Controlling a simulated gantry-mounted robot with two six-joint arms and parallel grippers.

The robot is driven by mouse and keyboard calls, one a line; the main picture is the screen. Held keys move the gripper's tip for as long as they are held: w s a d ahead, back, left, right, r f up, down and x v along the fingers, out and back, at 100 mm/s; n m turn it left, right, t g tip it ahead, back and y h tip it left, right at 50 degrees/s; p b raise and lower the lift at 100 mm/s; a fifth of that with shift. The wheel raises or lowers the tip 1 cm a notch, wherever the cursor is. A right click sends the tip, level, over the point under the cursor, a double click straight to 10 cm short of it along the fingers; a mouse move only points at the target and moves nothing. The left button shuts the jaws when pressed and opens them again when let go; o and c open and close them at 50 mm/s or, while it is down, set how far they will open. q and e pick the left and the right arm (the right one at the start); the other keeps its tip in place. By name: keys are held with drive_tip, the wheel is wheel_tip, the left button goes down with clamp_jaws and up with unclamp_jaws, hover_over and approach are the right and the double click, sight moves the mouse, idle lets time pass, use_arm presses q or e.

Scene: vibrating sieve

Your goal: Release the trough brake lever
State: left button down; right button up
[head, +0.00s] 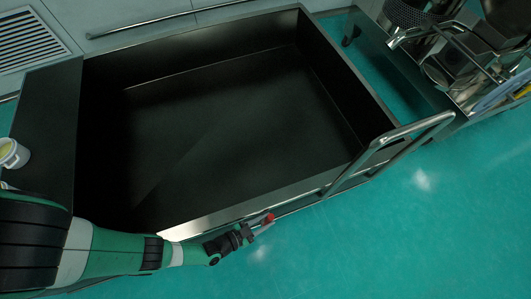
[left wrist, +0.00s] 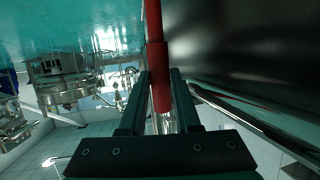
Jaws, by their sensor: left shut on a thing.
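The trough (head: 225,120) is a large dark open box with a metal rim in the middle of the head view. The red brake lever (head: 268,218) shows as a small red piece at its front side. My left gripper (head: 256,226) reaches it from the left. In the left wrist view the red lever (left wrist: 157,72) stands upright between the two fingers of my left gripper (left wrist: 159,95), which is shut on it. My right gripper is in neither view.
A metal push handle (head: 408,134) rises at the trough's right end. A steel cart (head: 460,85) with equipment stands at the upper right. A white cup (head: 13,153) is at the left edge. The green floor (head: 430,215) in front is clear.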

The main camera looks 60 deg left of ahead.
use_arm(q)
drive_tip(key=shift+s+a+f+t+b, duration=0.1)
drive_tip(key=shift+s+f+t+b, duration=0.1)
drive_tip(key=shift+s+t+b, duration=0.25)
drive_tip(key=shift+s+a+f+t+b, duration=0.15)
drive_tip(key=shift+s+t+b, duration=0.1)
drive_tip(key=shift+s+b, duration=0.3)
drive_tip(key=shift+s+r+t+b, duration=0.1)
drive_tip(key=shift+r+t+b, duration=0.05)
drive_tip(key=shift+t+b, duration=0.2)
drive_tip(key=shift+r, duration=0.1)
drive_tip(key=c, duration=0.9)
unclamp_jaws()
